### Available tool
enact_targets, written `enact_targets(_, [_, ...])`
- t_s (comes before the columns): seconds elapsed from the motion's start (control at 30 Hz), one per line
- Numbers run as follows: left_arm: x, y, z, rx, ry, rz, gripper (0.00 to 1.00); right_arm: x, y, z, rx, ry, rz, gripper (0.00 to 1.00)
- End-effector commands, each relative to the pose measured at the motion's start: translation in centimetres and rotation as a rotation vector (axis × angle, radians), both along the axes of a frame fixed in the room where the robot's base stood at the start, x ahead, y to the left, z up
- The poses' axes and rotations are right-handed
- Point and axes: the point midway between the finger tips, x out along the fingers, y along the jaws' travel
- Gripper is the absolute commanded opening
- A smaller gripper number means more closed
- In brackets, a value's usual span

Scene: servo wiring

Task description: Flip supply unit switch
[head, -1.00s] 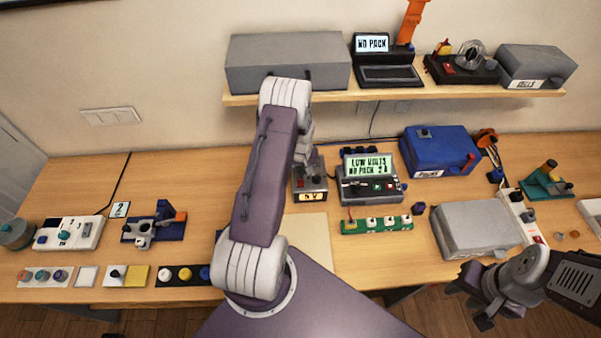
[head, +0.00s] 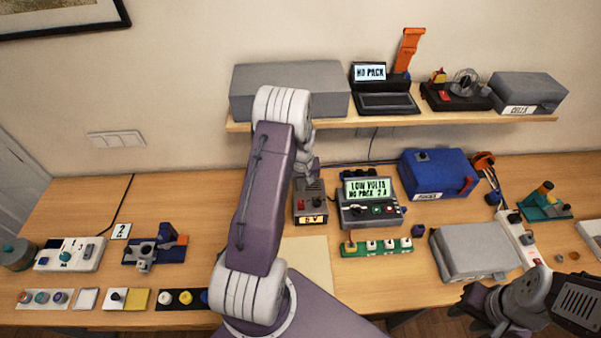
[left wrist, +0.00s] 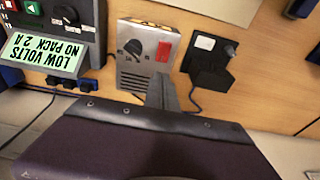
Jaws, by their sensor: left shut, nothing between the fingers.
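The supply unit (head: 311,207) is a small grey box on the table with a lit label on its front. In the left wrist view, the supply unit (left wrist: 136,72) shows a dark round knob, vent slots and a red switch (left wrist: 164,51). My left gripper (left wrist: 162,80) is shut and empty, its tips just below the red switch in that view, overlapping the box's edge. I cannot tell whether they touch it. In the head view my left arm partly hides this gripper. My right gripper (head: 483,303) is at the lower right, away from the supply unit; its jaws are unclear.
A meter reading LOW VOLTS NO PACK (head: 368,201) stands close right of the supply unit. A black module (left wrist: 210,58) sits on its other side. A green board (head: 376,247) lies in front, and a shelf (head: 400,121) runs above. A blue box (head: 437,174) stands farther right.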

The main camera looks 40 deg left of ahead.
Motion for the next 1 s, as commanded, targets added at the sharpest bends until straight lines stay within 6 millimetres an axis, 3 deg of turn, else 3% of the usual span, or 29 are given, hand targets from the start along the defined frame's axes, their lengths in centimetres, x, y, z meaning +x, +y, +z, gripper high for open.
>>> enact_targets(0.03, [0.3,0.2,0.6,0.003,-0.007,0.002,0.00,0.0,0.0,-1.2,0.000,0.001,0.000,0.36])
enact_targets(0.1, [0.4,0.3,2.3,0.003,-0.007,0.001,0.00,0.0,0.0,-1.7,0.000,0.000,0.000,0.36])
enact_targets(0.4, [0.6,0.5,6.3,0.001,-0.001,0.000,0.00,0.0,0.0,-2.5,0.000,0.000,0.000,0.36])
enact_targets(1.0, [0.6,0.5,6.5,0.000,0.001,-0.002,0.00,0.0,0.0,-2.6,0.000,0.000,0.000,0.36])
